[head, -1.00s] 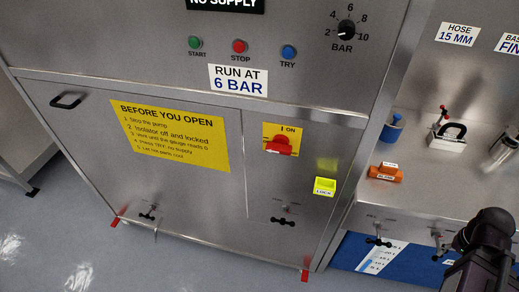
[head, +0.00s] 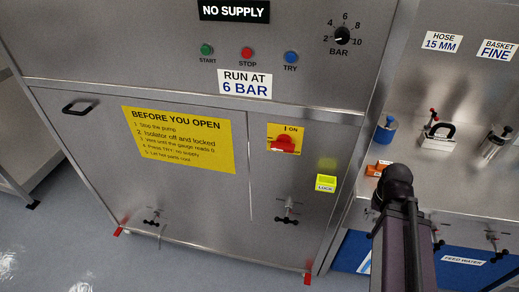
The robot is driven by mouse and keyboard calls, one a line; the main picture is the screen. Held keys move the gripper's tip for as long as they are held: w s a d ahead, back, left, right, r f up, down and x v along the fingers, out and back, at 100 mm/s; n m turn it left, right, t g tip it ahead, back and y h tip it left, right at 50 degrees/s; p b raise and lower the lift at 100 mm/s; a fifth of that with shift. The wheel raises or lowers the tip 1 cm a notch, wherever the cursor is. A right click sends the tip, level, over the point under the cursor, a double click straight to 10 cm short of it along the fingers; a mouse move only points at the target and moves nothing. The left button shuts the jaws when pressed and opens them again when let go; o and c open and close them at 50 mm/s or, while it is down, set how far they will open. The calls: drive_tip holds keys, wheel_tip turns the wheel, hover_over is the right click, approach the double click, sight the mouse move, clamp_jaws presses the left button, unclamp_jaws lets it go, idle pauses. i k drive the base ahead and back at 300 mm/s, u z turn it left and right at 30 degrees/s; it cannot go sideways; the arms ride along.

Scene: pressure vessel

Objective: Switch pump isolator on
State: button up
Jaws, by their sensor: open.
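The pump isolator (head: 284,143) is a red rotary handle on a yellow plate, set in the right-hand door of the steel cabinet. The mark "I ON" shows at the top of the plate. The red handle lies roughly sideways, a little tilted, and does not point up at that mark. A dark part of my arm (head: 400,220) rises at the lower right, to the right of the cabinet and apart from the isolator. My gripper's fingers do not show in this view.
A "NO SUPPLY" display (head: 234,11) sits above the green START, red STOP (head: 247,53) and blue TRY buttons. The pressure dial (head: 342,36) is at upper right. A yellow LOCK holder (head: 325,183) sticks out below right of the isolator. A bench (head: 470,200) with several items stands right.

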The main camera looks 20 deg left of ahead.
sight(283, 144)
drive_tip(key=u, duration=0.95)
drive_tip(key=k, duration=0.95)
drive_tip(key=z, duration=0.05)
drive_tip(key=i, duration=0.75)
drive_tip(key=u, duration=0.05)
